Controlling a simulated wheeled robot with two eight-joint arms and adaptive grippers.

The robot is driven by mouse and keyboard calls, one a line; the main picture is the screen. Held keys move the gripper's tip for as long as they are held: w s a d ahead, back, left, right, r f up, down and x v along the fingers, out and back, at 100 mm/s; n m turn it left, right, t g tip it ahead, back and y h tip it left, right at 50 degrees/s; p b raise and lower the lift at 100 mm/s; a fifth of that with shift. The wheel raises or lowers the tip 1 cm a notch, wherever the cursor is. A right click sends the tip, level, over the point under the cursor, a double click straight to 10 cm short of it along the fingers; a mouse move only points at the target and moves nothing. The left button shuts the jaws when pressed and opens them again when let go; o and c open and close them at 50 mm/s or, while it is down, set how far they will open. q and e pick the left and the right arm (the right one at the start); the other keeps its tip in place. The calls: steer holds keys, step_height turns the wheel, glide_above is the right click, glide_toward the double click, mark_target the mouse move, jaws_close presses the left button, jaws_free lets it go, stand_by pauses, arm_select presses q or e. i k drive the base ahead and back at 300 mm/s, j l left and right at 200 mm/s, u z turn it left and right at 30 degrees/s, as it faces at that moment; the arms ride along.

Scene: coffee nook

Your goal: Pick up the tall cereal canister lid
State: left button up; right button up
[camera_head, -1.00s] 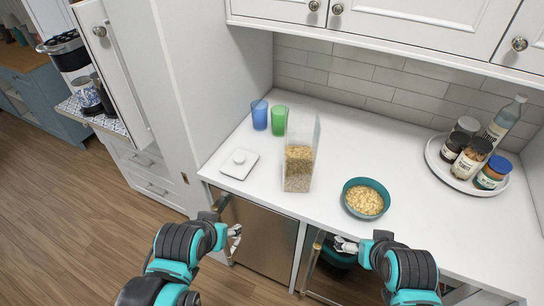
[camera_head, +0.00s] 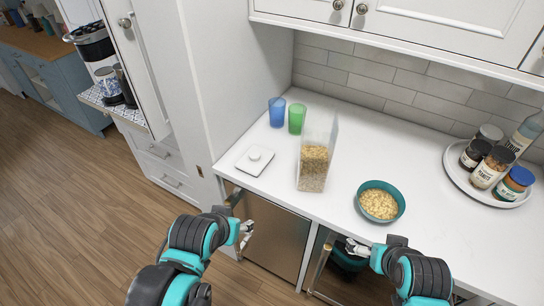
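The canister lid (camera_head: 255,160) is a flat white square with a round knob, lying on the white counter near its left front edge. The tall clear canister (camera_head: 314,160), partly filled with cereal, stands to the right of the lid. My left gripper (camera_head: 246,232) is in front of the counter, below and apart from the lid. My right gripper (camera_head: 355,247) is in front of the counter's lower cabinet, below the bowl. Both grippers are small in view, and I cannot tell how far their fingers are apart. Neither touches the lid.
A teal bowl (camera_head: 380,202) of cereal stands right of the canister. A blue cup (camera_head: 277,111) and a green cup (camera_head: 296,118) stand behind the lid. A round white tray (camera_head: 457,177) holds jars and a bottle at right. A tall white cabinet (camera_head: 222,80) borders the counter's left side.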

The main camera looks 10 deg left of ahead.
mark_target(256, 158)
steer(key=i+j+z, duration=0.1)
steer(key=j+z, duration=0.25)
steer(key=i+j+z, duration=0.1)
steer(key=j+z, duration=0.6)
steer(key=j, duration=0.1)
